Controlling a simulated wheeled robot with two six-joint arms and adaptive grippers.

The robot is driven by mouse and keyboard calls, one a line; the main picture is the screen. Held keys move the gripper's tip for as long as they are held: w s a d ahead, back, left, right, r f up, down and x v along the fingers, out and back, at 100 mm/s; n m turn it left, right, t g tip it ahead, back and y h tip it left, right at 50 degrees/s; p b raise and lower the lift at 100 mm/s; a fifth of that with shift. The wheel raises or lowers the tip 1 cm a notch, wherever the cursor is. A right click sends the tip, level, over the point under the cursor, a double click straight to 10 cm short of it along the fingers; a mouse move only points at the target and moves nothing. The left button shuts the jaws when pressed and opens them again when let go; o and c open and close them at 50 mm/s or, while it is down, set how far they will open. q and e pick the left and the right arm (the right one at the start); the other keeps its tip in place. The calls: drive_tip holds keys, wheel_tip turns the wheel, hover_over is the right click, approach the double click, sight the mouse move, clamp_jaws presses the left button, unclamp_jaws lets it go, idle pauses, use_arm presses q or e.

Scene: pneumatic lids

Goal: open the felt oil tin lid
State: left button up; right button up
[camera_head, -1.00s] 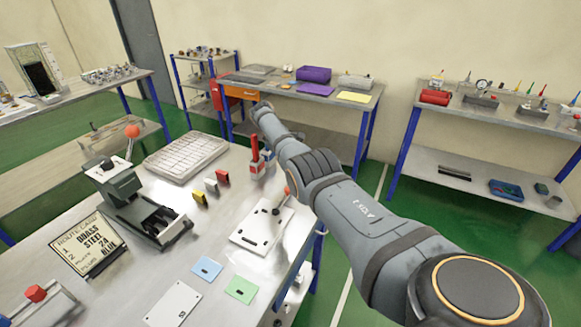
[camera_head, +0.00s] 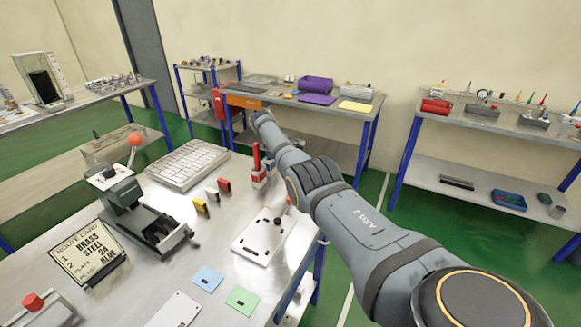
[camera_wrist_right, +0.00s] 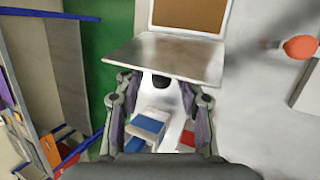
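In the right wrist view, a brown panel in a pale frame (camera_wrist_right: 190,15) adjoins a flat silver plate (camera_wrist_right: 165,57). They look like an open tin and its lid, but I cannot tell for sure. My right gripper (camera_wrist_right: 163,88) has its two fingers spread apart below the plate's edge. A white part with a dark opening (camera_wrist_right: 162,100) shows between and beneath the fingers; I see no grip on it. In the head view my right arm reaches to the far end of the bench, and its gripper is hidden. My left gripper is in neither view.
A red-handled item (camera_head: 256,158) stands near the arm. A white plate (camera_head: 262,236), coloured blocks (camera_head: 212,195), a grey tray (camera_head: 188,163), a lever press (camera_head: 130,205) and a route card (camera_head: 88,255) share the bench. In the wrist view a blue-topped block (camera_wrist_right: 148,125) lies below the gripper.

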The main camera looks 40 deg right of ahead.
drive_tip(key=v, duration=1.2)
